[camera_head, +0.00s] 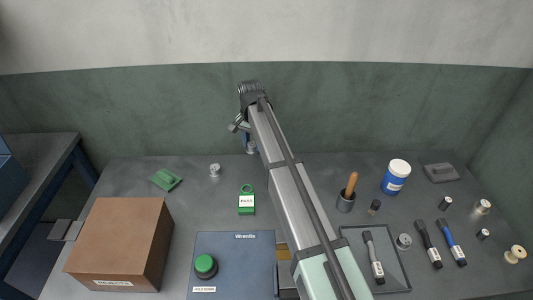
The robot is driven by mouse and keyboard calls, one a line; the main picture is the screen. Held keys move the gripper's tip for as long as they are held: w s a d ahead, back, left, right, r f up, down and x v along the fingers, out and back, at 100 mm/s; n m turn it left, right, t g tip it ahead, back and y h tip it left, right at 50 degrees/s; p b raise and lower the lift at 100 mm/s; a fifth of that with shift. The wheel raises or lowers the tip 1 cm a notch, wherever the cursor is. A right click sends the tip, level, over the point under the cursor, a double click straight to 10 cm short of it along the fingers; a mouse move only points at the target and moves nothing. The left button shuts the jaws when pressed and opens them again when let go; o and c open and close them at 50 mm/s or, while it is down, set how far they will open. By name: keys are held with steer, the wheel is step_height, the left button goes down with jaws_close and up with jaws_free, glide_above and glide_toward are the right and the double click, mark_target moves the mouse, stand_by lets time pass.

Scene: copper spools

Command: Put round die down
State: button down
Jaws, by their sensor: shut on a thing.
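My arm reaches from the lower right to the back of the bench, and its own links cover much of the wrist. My gripper (248,142) points down near the back wall and is small and partly hidden. It is shut on a small silvery round piece (251,149), apparently the round die, low over or on the back of the bench (310,170). I cannot tell whether the piece touches the bench top. A similar small silver piece (214,170) stands on the bench to the left.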

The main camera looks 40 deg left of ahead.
steer(key=w+d+m, duration=0.2)
steer(key=w+d, duration=0.6)
steer(key=w, duration=0.3)
steer(key=n, duration=0.2)
glide_above(320, 166)
steer(key=shift+f, duration=4.55)
steer(key=shift+f, duration=0.1)
steer(key=c, duration=0.6)
jaws_free()
step_height(320, 166, up, 12)
steer(key=shift+r, duration=0.15)
